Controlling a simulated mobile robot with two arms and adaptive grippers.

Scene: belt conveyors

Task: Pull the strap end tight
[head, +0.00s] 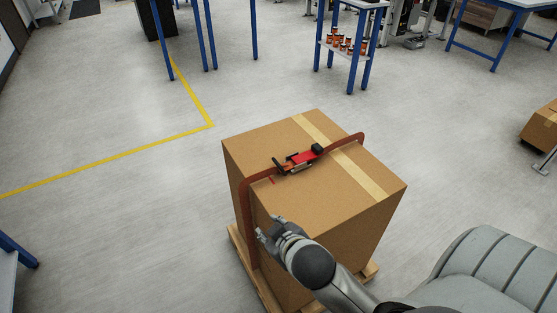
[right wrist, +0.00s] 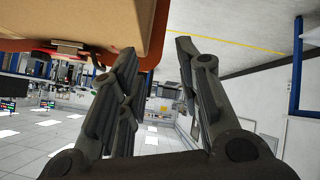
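A cardboard box (head: 352,223) stands on a wooden pallet (head: 239,258). A red-brown strap (head: 247,222) runs down its left side and across its top. A red and black ratchet (head: 301,159) sits on the strap on top. A short red piece (head: 271,180), perhaps the strap end, shows near the top's front edge; I cannot tell for sure. My right gripper (head: 263,234) is beside the box's near left side, close to the strap. In the right wrist view its fingers (right wrist: 157,52) are apart with nothing clearly between them; the strap (right wrist: 158,30) passes behind. My left gripper is not in view.
Blue-legged tables (head: 350,45) stand at the back, one with several small orange-brown items. Another carton (head: 543,128) is at the right edge. A yellow floor line (head: 120,158) runs left of the box. The floor around the box is clear.

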